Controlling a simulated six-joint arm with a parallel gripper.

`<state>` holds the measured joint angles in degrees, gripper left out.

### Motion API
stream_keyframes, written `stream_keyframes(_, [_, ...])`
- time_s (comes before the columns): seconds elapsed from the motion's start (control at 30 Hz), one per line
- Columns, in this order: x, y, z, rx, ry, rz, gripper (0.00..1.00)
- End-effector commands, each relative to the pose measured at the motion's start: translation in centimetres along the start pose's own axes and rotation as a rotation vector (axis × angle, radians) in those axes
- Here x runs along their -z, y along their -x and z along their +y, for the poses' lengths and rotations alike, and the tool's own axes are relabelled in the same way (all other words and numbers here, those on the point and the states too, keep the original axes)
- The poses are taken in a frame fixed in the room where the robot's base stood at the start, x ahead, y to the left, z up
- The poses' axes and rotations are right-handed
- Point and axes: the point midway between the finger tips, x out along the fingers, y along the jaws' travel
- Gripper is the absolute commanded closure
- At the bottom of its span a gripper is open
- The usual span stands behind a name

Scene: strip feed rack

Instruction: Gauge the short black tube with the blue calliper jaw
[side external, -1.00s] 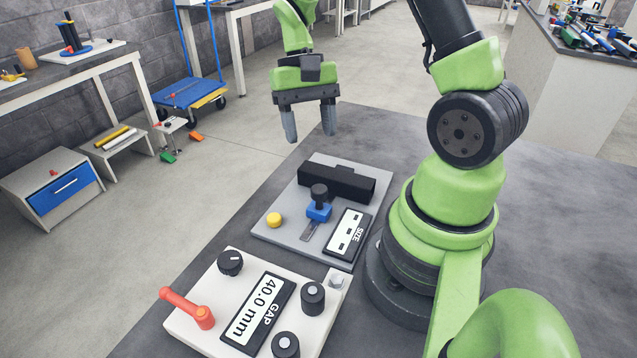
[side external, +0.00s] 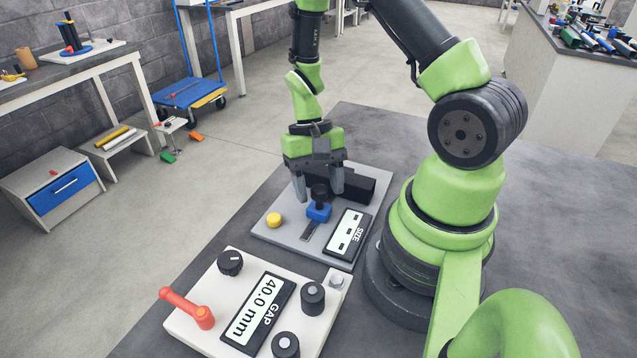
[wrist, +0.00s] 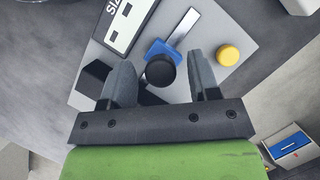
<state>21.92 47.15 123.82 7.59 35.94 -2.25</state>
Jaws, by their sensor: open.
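The blue calliper jaw (side external: 319,212) sits on a slotted metal strip on the grey gauge plate (side external: 275,236). It carries a black knob (side external: 320,191), which also shows in the wrist view (wrist: 160,71). My gripper (side external: 318,183) is open, with one finger on each side of the knob; contact is not visible. In the wrist view the fingers (wrist: 163,78) stand apart with the knob between them. A long black body (side external: 359,186) lies behind the jaw, partly hidden by my gripper. I cannot tell the short black tube from its holder there.
The SIZE display (side external: 348,233) shows only dashes. A yellow button (side external: 273,219) is left of the jaw. In front stands a white panel (side external: 213,279) with black knobs, a red lever (side external: 187,308) and a GAP display (side external: 258,313) reading 40.0 mm. The dark bench is clear behind the plate.

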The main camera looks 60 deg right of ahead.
Motion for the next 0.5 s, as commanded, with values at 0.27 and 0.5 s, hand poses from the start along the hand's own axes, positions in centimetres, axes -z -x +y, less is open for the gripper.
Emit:
stream_keyframes(0.27, [0.0, 0.04, -0.01, 0.0, 0.0, 0.0, 0.95])
stream_keyframes(0.5, [0.94, 0.42, 0.85, 0.004, -0.004, 0.002, 1.0])
